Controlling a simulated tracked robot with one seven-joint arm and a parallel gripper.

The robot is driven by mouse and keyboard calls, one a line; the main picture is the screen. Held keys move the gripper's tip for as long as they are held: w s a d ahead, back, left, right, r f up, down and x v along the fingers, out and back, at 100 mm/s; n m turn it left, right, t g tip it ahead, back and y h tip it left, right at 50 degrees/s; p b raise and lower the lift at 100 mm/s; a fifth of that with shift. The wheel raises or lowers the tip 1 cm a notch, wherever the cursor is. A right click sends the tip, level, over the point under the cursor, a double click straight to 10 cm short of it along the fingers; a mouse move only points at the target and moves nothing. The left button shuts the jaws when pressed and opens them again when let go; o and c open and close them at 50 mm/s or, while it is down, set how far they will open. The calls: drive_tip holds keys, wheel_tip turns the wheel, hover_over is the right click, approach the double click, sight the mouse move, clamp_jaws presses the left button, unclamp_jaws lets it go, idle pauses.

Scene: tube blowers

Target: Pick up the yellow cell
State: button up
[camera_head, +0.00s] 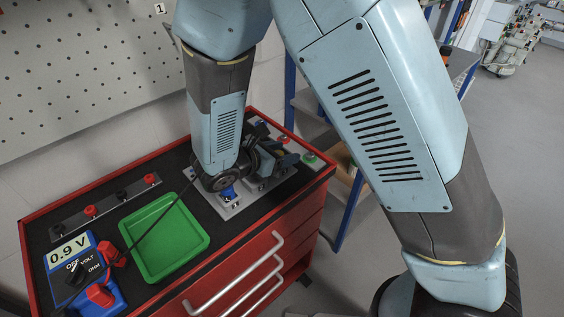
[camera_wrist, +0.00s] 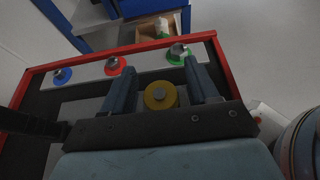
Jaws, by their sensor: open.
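The yellow cell (camera_wrist: 160,96) is a round yellow piece with a grey metal centre, seen from above in the wrist view. It lies between the two fingers of my gripper (camera_wrist: 160,68), with a visible gap on each side. My gripper is open and holds nothing. In the head view my gripper (camera_head: 272,160) is low over the grey plates at the right end of the cart, and the yellow cell is hidden behind it and my arm.
A strip beyond the fingers carries blue (camera_wrist: 62,75), red (camera_wrist: 115,66) and green (camera_wrist: 179,54) ringed posts, close to the fingertips. A green tray (camera_head: 140,225) and a meter reading 0.9 V (camera_head: 75,250) sit on the red cart's (camera_head: 110,178) left part.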

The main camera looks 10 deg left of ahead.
drive_tip(key=c, duration=1)
drive_tip(key=shift+r, duration=0.1)
